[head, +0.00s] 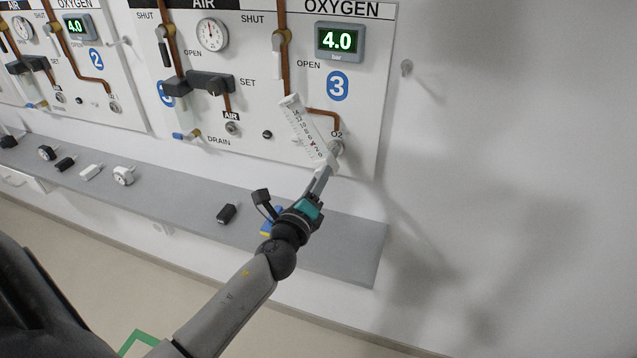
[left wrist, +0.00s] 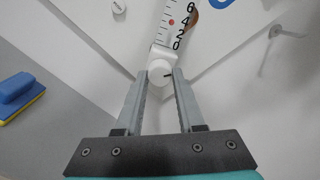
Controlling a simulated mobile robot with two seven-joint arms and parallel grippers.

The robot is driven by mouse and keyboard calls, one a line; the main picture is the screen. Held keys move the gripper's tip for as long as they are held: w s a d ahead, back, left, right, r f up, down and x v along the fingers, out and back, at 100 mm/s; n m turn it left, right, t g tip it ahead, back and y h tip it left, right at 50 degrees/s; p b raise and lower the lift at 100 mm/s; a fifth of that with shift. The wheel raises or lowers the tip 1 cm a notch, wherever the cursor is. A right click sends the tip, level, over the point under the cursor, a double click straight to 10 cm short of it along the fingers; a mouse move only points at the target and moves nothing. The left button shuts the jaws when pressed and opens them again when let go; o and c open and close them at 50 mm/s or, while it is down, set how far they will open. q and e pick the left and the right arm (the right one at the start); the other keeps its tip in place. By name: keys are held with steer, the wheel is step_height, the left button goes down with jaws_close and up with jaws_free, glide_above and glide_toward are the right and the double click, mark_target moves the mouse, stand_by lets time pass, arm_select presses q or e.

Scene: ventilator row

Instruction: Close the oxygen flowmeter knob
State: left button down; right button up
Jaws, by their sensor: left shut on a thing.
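The oxygen flowmeter (head: 306,132) is a pale tube with a printed scale, at the O2 outlet under the OXYGEN panel numbered 3. In the left wrist view its scale (left wrist: 179,22) reads 0, 2, 4, 6 upward, with a red float (left wrist: 171,21) between 2 and 4. The white round knob (left wrist: 158,72) is at the tube's lower end, with a small dark mark on its right. My left gripper (head: 323,176) is shut on the knob, one finger on each side; it also shows in the left wrist view (left wrist: 160,78). My right gripper is not in view.
A grey shelf (head: 345,242) runs along the wall below the panels. It bears a blue and yellow block (left wrist: 18,94), a black adapter (head: 227,214) and several other small plugs. The oxygen display (head: 340,41) reads 4.0 bar.

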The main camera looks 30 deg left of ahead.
arm_select(q)
steer(key=n+p, duration=0.1)
steer(key=n, duration=0.9)
steer(key=shift+r+n, duration=0.1)
steer(key=shift+n, duration=0.3)
stand_by(0.3)
steer(key=c, duration=0.5)
jaws_free()
steer(key=v, duration=1.5)
steer(key=shift+s, duration=0.15)
